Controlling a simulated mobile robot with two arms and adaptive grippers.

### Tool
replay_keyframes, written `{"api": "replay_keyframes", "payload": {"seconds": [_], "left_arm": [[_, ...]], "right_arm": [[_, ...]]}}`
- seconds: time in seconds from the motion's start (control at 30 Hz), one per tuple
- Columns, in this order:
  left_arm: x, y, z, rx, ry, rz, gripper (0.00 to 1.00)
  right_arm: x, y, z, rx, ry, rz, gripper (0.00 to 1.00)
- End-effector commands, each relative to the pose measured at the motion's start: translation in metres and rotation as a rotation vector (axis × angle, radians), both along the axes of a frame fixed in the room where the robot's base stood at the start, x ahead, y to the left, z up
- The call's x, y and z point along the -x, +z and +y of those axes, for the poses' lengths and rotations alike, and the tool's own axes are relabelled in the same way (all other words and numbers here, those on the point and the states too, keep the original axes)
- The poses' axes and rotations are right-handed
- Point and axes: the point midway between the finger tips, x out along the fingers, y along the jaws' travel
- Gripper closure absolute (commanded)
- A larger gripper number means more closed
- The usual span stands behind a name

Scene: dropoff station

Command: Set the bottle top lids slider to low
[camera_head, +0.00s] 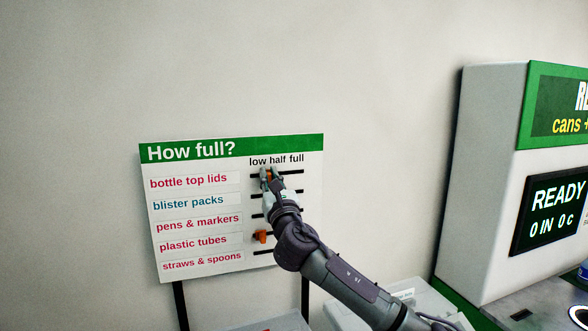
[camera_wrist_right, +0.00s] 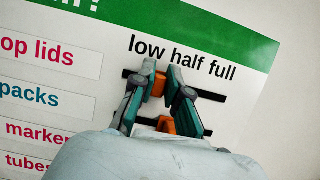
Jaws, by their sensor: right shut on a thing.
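The "How full?" board (camera_head: 196,203) has a row for bottle top lids (camera_head: 188,181) at the top, with a dark slider track (camera_head: 291,172) under the words low, half, full. My right gripper (camera_head: 268,174) reaches the left half of this track. In the right wrist view its green fingers (camera_wrist_right: 161,76) are shut on the orange bottle top lids knob (camera_wrist_right: 158,86), one finger on each side. The knob stands between the low and half labels. The fingers partly hide the knob and track. My left gripper is in neither view.
Another orange knob (camera_wrist_right: 167,125) shows between the fingers, lower on the board. The plastic tubes row has an orange knob (camera_head: 260,236) left of my arm. My arm hides parts of the lower tracks. A grey and green machine (camera_head: 490,165) stands at right.

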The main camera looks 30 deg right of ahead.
Motion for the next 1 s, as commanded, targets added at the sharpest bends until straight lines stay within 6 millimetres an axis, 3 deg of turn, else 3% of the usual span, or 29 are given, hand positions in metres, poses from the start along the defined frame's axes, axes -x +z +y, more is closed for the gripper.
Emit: {"api": "replay_keyframes", "payload": {"seconds": [0.13,0.47,0.5,0.63,1.0], "left_arm": [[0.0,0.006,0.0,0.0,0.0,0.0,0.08],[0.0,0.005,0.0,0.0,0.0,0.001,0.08],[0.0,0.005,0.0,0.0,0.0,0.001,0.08],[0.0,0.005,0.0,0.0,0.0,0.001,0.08],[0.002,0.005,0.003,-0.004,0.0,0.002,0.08]], "right_arm": [[-0.005,0.0,0.021,0.0,0.0,0.002,1.0],[-0.006,-0.001,0.025,0.0,0.001,0.001,1.0],[-0.006,-0.001,0.025,0.001,0.001,0.001,0.83],[-0.006,-0.001,0.025,0.0,0.001,0.001,0.61],[-0.002,-0.002,0.024,0.001,-0.002,0.0,0.6]]}}
